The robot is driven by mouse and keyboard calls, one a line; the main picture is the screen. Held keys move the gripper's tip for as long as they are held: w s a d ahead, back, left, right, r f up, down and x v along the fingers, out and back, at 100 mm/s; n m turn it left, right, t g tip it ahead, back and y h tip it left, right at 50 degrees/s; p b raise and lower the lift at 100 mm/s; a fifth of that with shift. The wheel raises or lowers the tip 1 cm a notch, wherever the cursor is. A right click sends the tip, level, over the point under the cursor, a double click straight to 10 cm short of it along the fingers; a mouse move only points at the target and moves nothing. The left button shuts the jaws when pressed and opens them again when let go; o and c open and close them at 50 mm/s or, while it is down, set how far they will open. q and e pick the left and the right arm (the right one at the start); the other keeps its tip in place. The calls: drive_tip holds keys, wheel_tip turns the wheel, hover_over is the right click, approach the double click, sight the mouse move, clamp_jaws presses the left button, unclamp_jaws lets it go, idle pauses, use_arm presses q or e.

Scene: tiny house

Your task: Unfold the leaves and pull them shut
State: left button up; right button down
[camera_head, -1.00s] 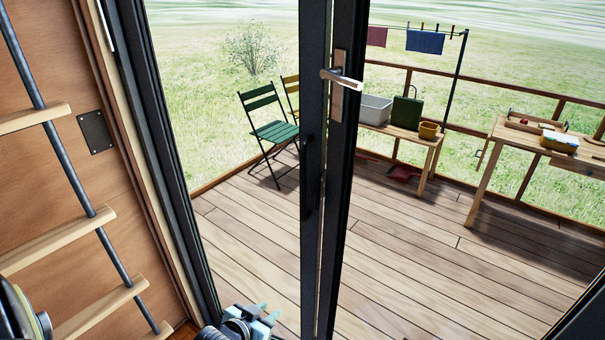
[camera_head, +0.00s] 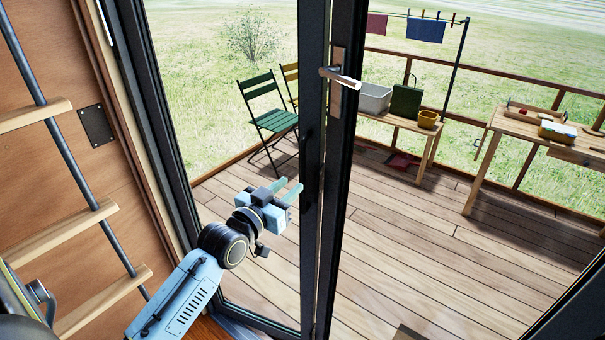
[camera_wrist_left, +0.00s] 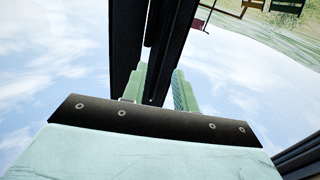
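The glazed door leaves have dark frames. Two dark uprights stand side by side, a left one (camera_head: 313,120) and a right one (camera_head: 341,140), with a narrow gap between them low down. The right upright carries a metal lever handle (camera_head: 341,78). A dark pull shows on the left upright. My left gripper (camera_head: 291,188) is just left of the left upright, its fingers apart and pointing toward it. In the left wrist view, a dark frame edge (camera_wrist_left: 158,60) passes in front of or between the open fingers (camera_wrist_left: 160,85); contact cannot be told. My right gripper is out of view.
A wooden ladder (camera_head: 75,235) stands against the wall at left. Outside is a plank deck (camera_head: 420,260) with a green chair (camera_head: 276,120), a low bench with a grey tub (camera_head: 374,98), and a table (camera_head: 510,128) at right. The deck's middle is clear.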

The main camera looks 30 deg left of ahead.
sight(301, 176)
use_arm(q)
drive_tip(key=w, duration=0.6)
drive_tip(key=shift+w, duration=0.35)
drive_tip(key=shift+c, duration=0.4)
clamp_jaws()
